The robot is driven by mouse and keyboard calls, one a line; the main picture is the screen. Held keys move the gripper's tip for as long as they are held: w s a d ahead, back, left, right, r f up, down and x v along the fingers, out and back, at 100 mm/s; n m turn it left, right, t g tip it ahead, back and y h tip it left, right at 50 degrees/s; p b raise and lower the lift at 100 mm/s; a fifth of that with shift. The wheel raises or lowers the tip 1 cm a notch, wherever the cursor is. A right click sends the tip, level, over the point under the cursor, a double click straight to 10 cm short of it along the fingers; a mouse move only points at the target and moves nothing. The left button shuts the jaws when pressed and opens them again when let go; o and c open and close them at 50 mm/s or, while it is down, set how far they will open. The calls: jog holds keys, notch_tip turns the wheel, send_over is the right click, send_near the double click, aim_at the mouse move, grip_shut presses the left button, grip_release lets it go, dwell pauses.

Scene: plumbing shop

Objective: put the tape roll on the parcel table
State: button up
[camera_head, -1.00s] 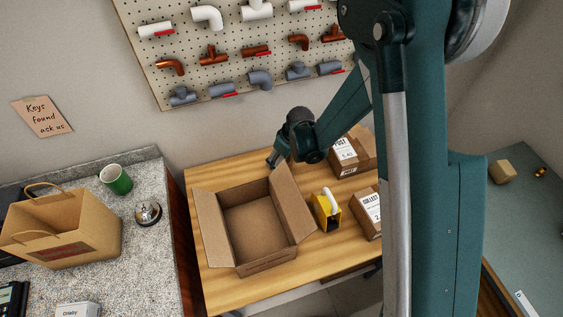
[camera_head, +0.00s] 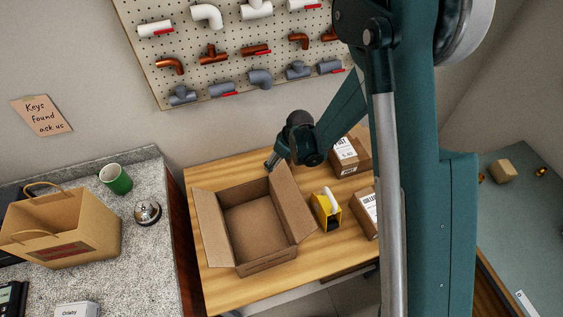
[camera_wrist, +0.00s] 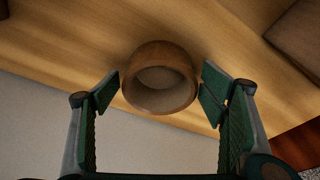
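The tape roll (camera_wrist: 160,78), a brown ring with a wide hollow middle, shows in the wrist view close to the back edge of the wooden parcel table (camera_wrist: 80,28). My gripper (camera_wrist: 159,90) is open, with one finger on each side of the roll and a visible gap to it on both sides. In the head view, my gripper (camera_head: 272,163) is low over the back of the parcel table (camera_head: 225,175), behind the open carton. The roll is hidden there.
The open carton (camera_head: 262,268) fills the table's left part. A yellow tape dispenser (camera_head: 327,211) and small labelled boxes (camera_head: 347,157) stand to its right. A pegboard (camera_head: 235,72) of pipe fittings hangs behind. The table's front strip is clear.

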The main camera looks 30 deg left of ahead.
jog(key=shift+r, duration=0.2)
jog(key=v, duration=1.2)
dwell(0.5)
dwell(0.6)
dwell(0.3)
jog(key=d+r+m+t, duration=0.2)
jog(key=d+r+m, duration=0.1)
jog(key=d+r, duration=0.9)
jog(key=d+r+m+t, duration=0.1)
jog(key=d+r+m, duration=0.3)
jog(key=d+r, duration=0.85)
jog(key=s+d+r+m+t+h, duration=0.1)
jog(key=s+d+m, duration=0.1)
jog(key=s+d, duration=0.3)
jog(key=s+d+r+m+t+h, duration=0.1)
jog(key=s+d+m, duration=0.2)
jog(key=d, duration=0.9)
jog(key=s+d+r+m+t+h, duration=0.1)
jog(key=s+d+r+m, duration=0.1)
jog(key=s+d, duration=0.7)
jog(key=shift+m, duration=0.3)
